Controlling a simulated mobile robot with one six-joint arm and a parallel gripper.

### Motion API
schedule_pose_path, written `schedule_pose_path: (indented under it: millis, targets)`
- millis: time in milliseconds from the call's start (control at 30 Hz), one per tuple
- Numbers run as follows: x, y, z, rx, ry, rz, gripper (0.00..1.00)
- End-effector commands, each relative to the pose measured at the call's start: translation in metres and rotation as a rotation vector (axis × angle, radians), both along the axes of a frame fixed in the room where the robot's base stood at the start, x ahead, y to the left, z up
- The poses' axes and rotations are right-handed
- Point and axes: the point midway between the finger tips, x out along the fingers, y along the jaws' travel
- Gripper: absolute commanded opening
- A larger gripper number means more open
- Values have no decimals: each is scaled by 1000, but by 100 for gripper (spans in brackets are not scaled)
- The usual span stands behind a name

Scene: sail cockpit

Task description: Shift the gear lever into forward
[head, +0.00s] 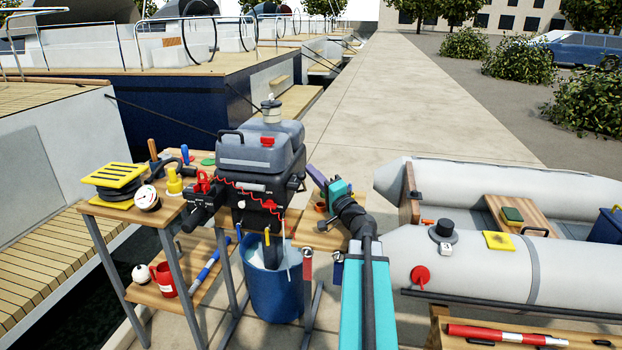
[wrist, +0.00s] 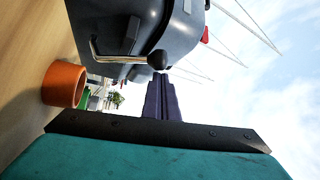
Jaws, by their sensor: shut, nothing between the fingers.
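The outboard motor (head: 262,150) has a grey cowl and stands clamped above a blue bucket. In the wrist view its dark housing (wrist: 125,15) fills the upper middle. A bent metal lever (wrist: 103,58) with a round dark knob (wrist: 157,59) sticks out from it; this looks like the gear lever. My gripper (wrist: 165,76) is shut and empty, its dark purple fingers together, with the tips just below the knob in the picture. I cannot tell whether they touch it. In the head view my gripper (head: 311,171) is right of the motor; I cannot make out the lever there.
An orange cup (wrist: 63,85) stands on the wooden bench beside my fingers. A blue bucket (head: 272,295) is below the motor. A cluttered wooden table (head: 110,210) is at left, and a grey inflatable boat (head: 480,270) at right. Open pavement (head: 390,110) lies behind.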

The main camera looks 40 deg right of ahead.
Motion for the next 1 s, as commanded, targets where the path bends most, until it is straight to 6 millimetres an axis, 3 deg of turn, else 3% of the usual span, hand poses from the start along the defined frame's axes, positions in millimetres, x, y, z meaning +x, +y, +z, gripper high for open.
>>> schedule_pose_path:
  millis: [467, 1000]
  targets:
    - [0, 2, 0, 0, 1, 2, 0]
    - [-38, 8, 0, 1, 3, 3, 0]
